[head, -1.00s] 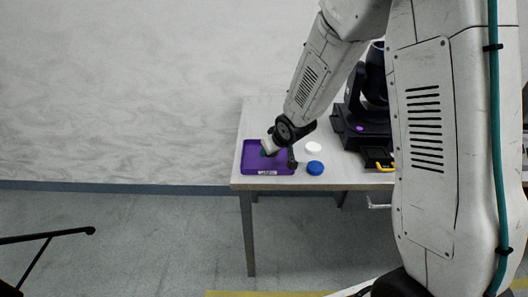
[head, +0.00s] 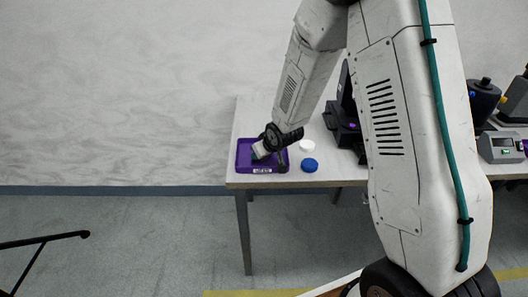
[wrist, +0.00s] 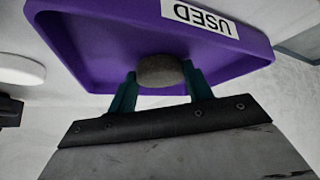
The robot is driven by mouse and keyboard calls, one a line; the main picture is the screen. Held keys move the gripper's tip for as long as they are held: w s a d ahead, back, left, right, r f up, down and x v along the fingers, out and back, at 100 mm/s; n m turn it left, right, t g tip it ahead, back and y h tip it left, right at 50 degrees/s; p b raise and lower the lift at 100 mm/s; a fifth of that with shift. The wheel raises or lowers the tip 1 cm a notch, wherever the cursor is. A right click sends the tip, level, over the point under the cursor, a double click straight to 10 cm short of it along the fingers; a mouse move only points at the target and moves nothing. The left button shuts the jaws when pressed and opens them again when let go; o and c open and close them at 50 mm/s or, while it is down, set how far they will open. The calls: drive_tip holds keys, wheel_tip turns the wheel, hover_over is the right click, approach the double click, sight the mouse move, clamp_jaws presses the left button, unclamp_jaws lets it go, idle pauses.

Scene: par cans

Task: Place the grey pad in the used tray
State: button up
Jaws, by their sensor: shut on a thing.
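The purple used tray (head: 243,168) sits at the left end of the table, with a white label on its front side. It also shows in the wrist view (wrist: 100,50), where the label reads "USED" upside down. My gripper (wrist: 160,82) is shut on the grey pad (wrist: 160,70), a dark round piece held between its two teal fingers. The pad appears over the tray's inner floor; I cannot tell whether it touches it.
A white round pad (head: 307,146) and a blue round one (head: 309,165) lie on the table (head: 330,178) just right of the tray. Black stage lights (head: 345,120) stand further right, partly behind my arm. The table's left and front edges are close to the tray.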

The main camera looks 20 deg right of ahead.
drive_tip(key=o, duration=0.9)
drive_tip(key=shift+s+d+f, duration=0.1)
drive_tip(key=shift+s+f, duration=0.4)
drive_tip(key=shift+f, duration=0.2)
drive_tip(key=shift+o, duration=0.2)
drive_tip(key=shift+a, duration=0.2)
drive_tip(key=shift+c, duration=0.2)
drive_tip(key=shift+o, duration=0.2)
drive_tip(key=shift+w+r, duration=0.15)
drive_tip(key=shift+r, duration=0.45)
drive_tip(key=v, duration=1.1)
drive_tip(key=shift+w+r, duration=0.15)
drive_tip(key=shift+r, duration=0.5)
